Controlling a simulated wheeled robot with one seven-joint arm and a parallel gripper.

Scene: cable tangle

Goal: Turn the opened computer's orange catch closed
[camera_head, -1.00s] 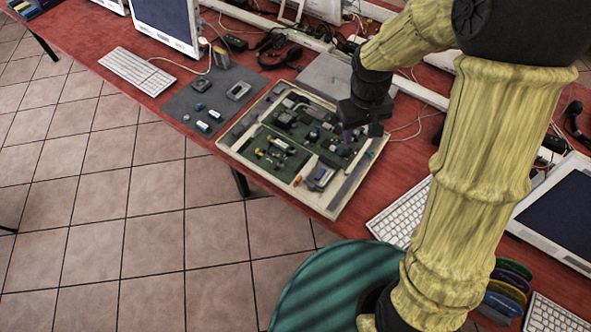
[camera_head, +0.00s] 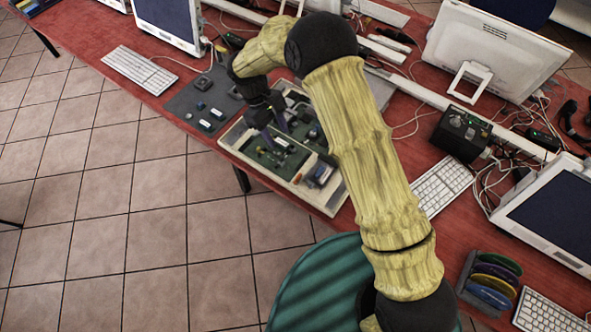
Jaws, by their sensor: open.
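The opened computer (camera_head: 237,158) is a shallow cream case with green boards and small parts inside, lying on the red table. Its small orange catch (camera_head: 297,179) shows at the near edge of the case, close to a grey and blue part; its exact angle is too small to tell. My gripper (camera_head: 275,132) is open, pointing down over the left part of the case, up and to the left of the catch. It appears empty.
A dark grey mat (camera_head: 183,104) with small parts lies left of the case. A white keyboard (camera_head: 138,70) lies farther left; another keyboard (camera_head: 440,187) lies to the right. A black box (camera_head: 461,134) with cables stands behind that. A rack of coloured discs (camera_head: 490,285) stands front right.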

